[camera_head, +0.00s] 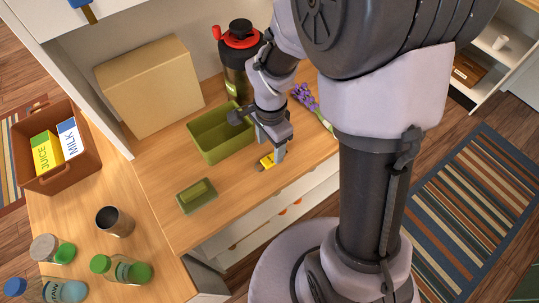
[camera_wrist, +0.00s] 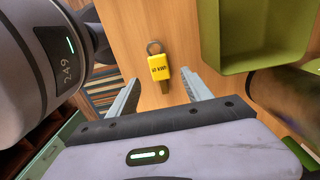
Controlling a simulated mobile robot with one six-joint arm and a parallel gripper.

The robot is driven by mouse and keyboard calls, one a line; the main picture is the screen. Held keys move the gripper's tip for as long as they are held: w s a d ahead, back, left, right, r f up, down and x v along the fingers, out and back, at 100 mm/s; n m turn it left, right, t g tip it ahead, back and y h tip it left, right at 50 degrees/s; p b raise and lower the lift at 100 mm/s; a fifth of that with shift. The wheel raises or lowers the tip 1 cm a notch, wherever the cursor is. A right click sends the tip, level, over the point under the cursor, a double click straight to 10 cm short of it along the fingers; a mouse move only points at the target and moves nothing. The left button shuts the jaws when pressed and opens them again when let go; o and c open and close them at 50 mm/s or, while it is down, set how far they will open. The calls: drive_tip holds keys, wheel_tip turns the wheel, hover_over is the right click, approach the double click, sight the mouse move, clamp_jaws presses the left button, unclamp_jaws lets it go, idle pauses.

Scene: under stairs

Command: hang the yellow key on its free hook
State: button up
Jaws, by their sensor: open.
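The yellow key (camera_head: 266,160) lies on the wooden counter near its front edge. In the wrist view the yellow key (camera_wrist: 159,67) shows a yellow tag with dark lettering, a dark ring at its far end and a metal shank at its near end. My gripper (camera_head: 272,154) is open, low over the counter at the key. In the wrist view the fingers of my gripper (camera_wrist: 162,82) stand apart, one on each side of the key, with a gap to it. No free hook can be made out in either view.
A green bin (camera_head: 222,150) stands just behind the key, with a black and red flask (camera_head: 237,80) beyond. A green tray (camera_head: 197,207) lies to the left, lavender (camera_head: 304,95) to the right. A blue tag (camera_head: 80,3) shows at the top edge, cut off.

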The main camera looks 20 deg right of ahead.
sight(268, 161)
drive_tip(key=f, duration=0.1)
drive_tip(key=f+b, duration=0.1)
drive_tip(key=f, duration=0.1)
drive_tip(key=f+b, duration=0.1)
drive_tip(key=f, duration=0.1)
drive_tip(key=shift+s+a+f, duration=0.15)
drive_tip(key=shift+s+a, duration=0.05)
drive_tip(key=shift+a, duration=0.2)
clamp_jaws()
wheel_tip(268, 161, up, 4)
drive_tip(key=shift+r+p, duration=0.2)
drive_tip(key=shift+p, duration=0.85)
drive_tip(key=s+d+p, duration=0.2)
drive_tip(key=s+d, duration=0.7)
drive_tip(key=d, duration=0.4)
drive_tip(key=shift+d+r, duration=0.2)
drive_tip(key=shift+r, duration=0.2)
drive_tip(key=c, duration=0.7)
unclamp_jaws()
clamp_jaws()
